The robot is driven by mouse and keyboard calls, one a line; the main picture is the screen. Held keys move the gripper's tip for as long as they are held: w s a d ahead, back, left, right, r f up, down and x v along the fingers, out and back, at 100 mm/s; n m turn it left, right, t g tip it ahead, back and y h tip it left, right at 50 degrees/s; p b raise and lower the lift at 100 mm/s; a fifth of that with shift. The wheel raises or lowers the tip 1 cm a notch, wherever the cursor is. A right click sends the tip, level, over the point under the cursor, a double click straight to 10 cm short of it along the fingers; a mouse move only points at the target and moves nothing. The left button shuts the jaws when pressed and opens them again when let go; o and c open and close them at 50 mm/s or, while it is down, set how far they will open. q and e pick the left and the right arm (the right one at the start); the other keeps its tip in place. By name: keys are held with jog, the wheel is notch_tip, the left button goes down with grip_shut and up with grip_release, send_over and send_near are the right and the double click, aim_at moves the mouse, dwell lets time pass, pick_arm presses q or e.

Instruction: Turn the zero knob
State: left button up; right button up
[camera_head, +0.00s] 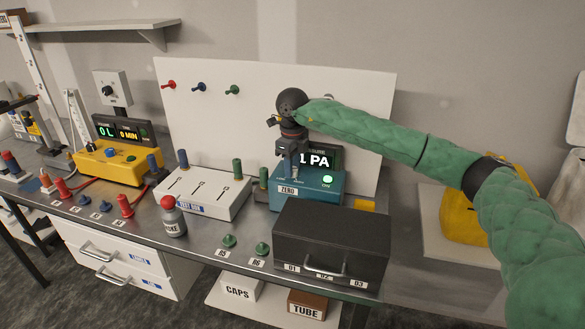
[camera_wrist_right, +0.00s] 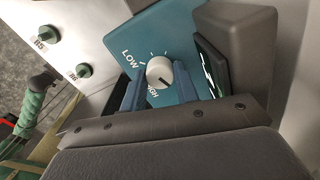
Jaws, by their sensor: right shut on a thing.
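The teal meter box (camera_head: 320,192) stands on the bench at the middle right, with a ZERO label on its front and a display reading 1 PA. My right gripper (camera_head: 291,172) points down at the front of this box. In the right wrist view, the white round knob (camera_wrist_right: 160,72) sits on the teal face between LOW and HIGH marks. The two blue fingers of my right gripper (camera_wrist_right: 158,88) are on either side of the knob and shut on it. The fingers hide the knob in the head view. My left gripper is not in view.
A dark drawer box (camera_head: 330,248) stands just in front of the meter. Green caps (camera_head: 262,248) lie near the front edge. A white board (camera_head: 270,95) stands behind.

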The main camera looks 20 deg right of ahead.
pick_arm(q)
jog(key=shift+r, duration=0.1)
pick_arm(e)
jog(key=o, duration=1)
jog(key=shift+c, duration=0.2)
jog(key=shift+r, duration=0.2)
notch_tip(320, 180, up, 6)
jog(key=shift+r+b, duration=0.25)
jog(key=shift+b, duration=1)
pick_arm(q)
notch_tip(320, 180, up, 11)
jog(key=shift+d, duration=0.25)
pick_arm(e)
jog(key=shift+r, duration=0.4)
